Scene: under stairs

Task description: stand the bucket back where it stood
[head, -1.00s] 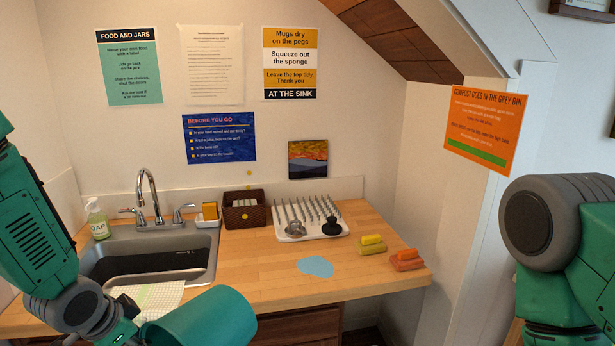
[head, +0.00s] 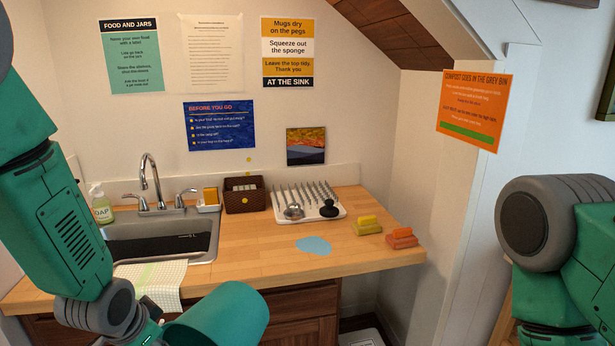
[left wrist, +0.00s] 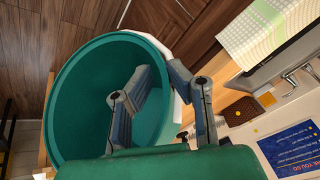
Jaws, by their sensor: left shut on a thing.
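The teal bucket (head: 222,318) is at the bottom of the head view, in front of the counter and held in the air, its lower part cut off by the frame. It is tilted, and the left wrist view looks into its open mouth (left wrist: 88,110). My left gripper (left wrist: 160,74) is shut on the bucket's wall, with one finger inside the rim and the other outside. In the head view only part of the left gripper shows, at the bottom edge beside the bucket. My right gripper is out of view; only part of that arm shows at the right.
The wooden counter (head: 255,262) holds a sink (head: 165,240), soap bottle (head: 101,207), basket (head: 244,197), peg rack (head: 305,203), sponges (head: 367,226) and a flat light-blue patch (head: 314,245). A checkered cloth (head: 150,282) hangs over the front edge. A white object (head: 362,338) lies low beside the cabinet.

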